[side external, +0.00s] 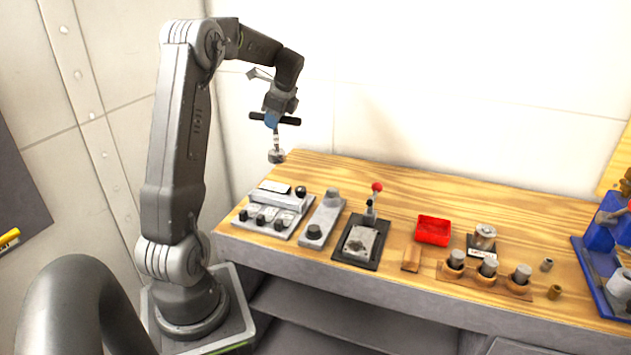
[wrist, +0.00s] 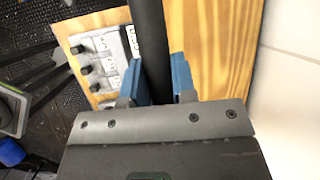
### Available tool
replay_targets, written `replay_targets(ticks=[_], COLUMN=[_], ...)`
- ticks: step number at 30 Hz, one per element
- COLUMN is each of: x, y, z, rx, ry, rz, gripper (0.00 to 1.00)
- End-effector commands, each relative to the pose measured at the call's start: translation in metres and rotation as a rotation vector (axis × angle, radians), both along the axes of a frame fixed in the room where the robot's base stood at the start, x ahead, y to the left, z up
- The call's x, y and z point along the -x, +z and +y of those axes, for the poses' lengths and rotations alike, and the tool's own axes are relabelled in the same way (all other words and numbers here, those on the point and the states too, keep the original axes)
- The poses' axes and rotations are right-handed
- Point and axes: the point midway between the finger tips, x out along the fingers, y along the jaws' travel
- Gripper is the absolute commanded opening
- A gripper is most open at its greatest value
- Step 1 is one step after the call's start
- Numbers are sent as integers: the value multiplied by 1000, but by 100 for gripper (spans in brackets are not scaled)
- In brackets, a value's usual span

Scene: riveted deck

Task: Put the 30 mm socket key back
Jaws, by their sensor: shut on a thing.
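My gripper (side external: 272,117) is shut on the black crossbar of the socket key (side external: 276,141). The key hangs upright, its thin shank pointing down to a grey socket end (side external: 277,156). It is in the air above the left back end of the wooden bench. In the wrist view the blue fingers of my gripper (wrist: 160,82) close on both sides of the black bar (wrist: 150,40). The shank and socket are hidden there. A wooden rack (side external: 457,276) with several grey cylinders stands on the right of the bench; I cannot tell which place belongs to the key.
On the wooden bench (side external: 400,185) stand a knobbed panel (side external: 272,212), a grey plate with two round posts (side external: 325,218), a red-knobbed lever fixture (side external: 361,241), a red tray (side external: 433,231) and a blue fixture (side external: 598,255). The back strip of the bench is clear.

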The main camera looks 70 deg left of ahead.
Motion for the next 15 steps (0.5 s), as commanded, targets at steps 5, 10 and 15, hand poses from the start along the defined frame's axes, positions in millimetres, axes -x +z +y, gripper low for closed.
replay_targets(ticks=[5,10,15], x=[-30,-66,-95], y=[-19,-41,-59], z=[-8,-20,-29], rx=[2,0,-2], ry=[-8,-6,-4], rz=[1,0,-1], gripper=[0,0,0])
